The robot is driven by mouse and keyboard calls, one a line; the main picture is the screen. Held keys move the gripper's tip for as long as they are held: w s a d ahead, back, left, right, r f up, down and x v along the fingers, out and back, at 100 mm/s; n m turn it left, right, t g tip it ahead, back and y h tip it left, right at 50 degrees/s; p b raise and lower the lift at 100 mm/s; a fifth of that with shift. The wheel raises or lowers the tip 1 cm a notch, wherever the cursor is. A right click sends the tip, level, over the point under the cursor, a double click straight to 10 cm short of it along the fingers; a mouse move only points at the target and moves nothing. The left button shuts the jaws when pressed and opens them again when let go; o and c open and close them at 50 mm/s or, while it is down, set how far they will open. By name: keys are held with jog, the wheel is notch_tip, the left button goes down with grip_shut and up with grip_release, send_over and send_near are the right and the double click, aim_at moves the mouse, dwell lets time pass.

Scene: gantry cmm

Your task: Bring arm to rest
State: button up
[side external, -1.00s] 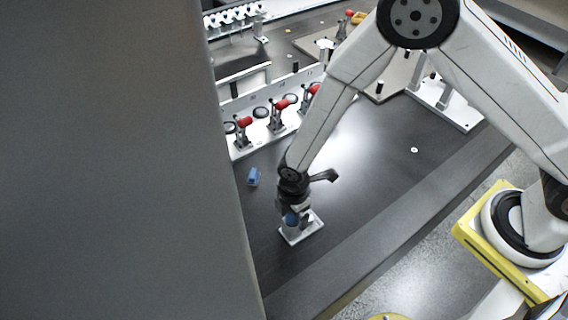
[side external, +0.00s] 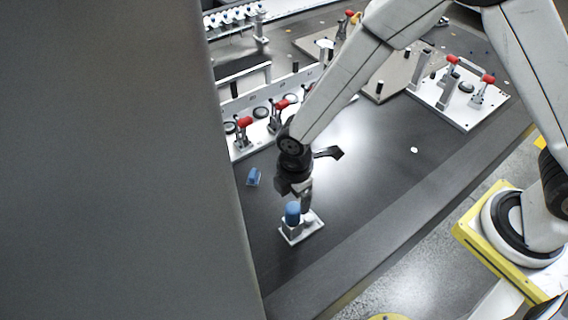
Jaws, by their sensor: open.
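My gripper (side external: 301,204) points down, open, at the middle of the dark table. It is just above and beside a small pale base plate (side external: 314,231). A blue rounded piece (side external: 292,213) stands upright on that plate, to the left of my fingers. Whether a finger touches the piece cannot be told. My arm reaches in from the upper right.
A white fixture with red-handled clamps (side external: 243,141) stands behind. Another clamp plate (side external: 462,112) is at the right. A large grey panel (side external: 110,160) hides the left side.

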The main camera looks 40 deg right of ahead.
jog(key=shift+r, duration=0.1)
dwell(0.3)
jog(key=s+d+r+m+t, duration=0.1)
jog(key=s+d+r+m, duration=0.2)
jog(key=d+r+m, duration=0.3)
jog(key=s+d+r+m+t, duration=0.1)
jog(key=s+d+r+m, duration=0.2)
jog(key=d+r+m, duration=0.4)
jog(key=shift+d+m+t, duration=0.3)
jog(key=shift+d+m, duration=2.2)
jog(key=shift+d, duration=1.45)
